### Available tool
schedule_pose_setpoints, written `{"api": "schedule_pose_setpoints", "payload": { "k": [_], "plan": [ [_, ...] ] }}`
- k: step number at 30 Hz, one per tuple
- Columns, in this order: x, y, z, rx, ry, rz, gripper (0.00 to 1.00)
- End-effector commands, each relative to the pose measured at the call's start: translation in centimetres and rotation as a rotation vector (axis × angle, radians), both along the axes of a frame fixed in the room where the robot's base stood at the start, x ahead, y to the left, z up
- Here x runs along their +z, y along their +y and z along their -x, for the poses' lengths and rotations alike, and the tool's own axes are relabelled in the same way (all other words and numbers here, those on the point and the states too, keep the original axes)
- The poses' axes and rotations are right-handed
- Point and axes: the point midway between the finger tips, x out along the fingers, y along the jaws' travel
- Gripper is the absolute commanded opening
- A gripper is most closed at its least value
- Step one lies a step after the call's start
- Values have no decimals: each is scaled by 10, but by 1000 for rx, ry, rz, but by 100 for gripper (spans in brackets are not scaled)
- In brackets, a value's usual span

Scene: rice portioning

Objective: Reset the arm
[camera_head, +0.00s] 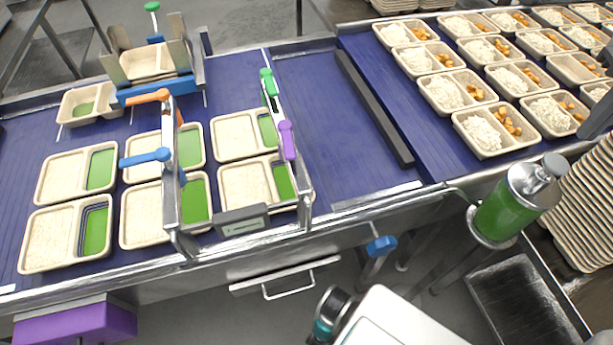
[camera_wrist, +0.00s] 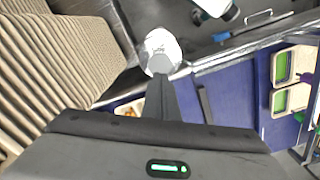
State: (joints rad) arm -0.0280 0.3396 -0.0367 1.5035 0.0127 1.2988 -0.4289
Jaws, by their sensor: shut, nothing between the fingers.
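My gripper (camera_wrist: 161,78) shows in the wrist view, its dark fingers together with nothing between them. In the head view, a metal-topped canister of green content (camera_head: 503,212) stands upright in a holder beside the conveyor at the right.
The blue conveyor (camera_head: 318,105) carries trays with green compartments (camera_head: 62,236) under a metal frame (camera_head: 171,180). Filled rice trays (camera_head: 482,133) stand at upper right. Stacked empty trays (camera_head: 585,200) stand at the right; a stack also fills the wrist view's left (camera_wrist: 60,65).

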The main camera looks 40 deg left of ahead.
Motion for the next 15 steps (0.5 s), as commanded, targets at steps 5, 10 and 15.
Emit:
{"api": "schedule_pose_setpoints", "payload": {
  "k": [5, 10, 15],
  "plan": [
    [0, 0, 0, 0, 0, 0, 0],
    [3, 0, 2, -4, -6, -1, 0],
    [30, 0, 35, -56, -73, -6, 0]
  ]
}}
